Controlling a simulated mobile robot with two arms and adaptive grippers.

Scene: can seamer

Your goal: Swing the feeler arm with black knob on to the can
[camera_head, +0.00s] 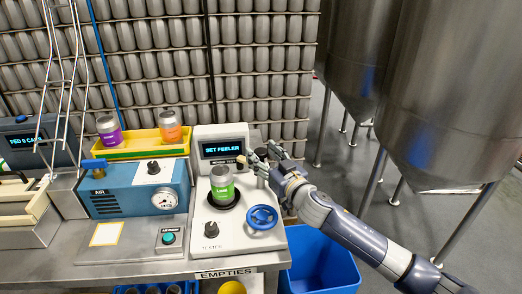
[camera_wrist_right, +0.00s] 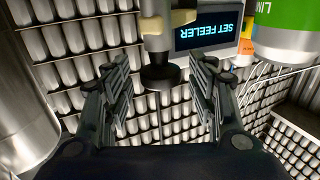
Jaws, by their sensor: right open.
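The white tester (camera_head: 237,226) holds a green-labelled can (camera_head: 222,186) upright on its black round seat. Its screen (camera_head: 222,149) reads "SET FEELER". The feeler arm's black knob (camera_wrist_right: 160,78) hangs between the spread fingers of my right gripper (camera_wrist_right: 160,95) in the right wrist view, with gaps on both sides. A tan piece of the feeler arm (camera_wrist_right: 183,17) shows above it. In the head view my right gripper (camera_head: 268,155) is open behind and right of the can, partly covering the feeler arm. My left gripper is not in view.
A blue handwheel (camera_head: 262,217) is on the tester's front right. A blue air unit (camera_head: 135,188) stands left, below a yellow tray (camera_head: 130,151) with purple (camera_head: 109,129) and orange (camera_head: 170,126) cans. A blue bin (camera_head: 320,262) is at lower right.

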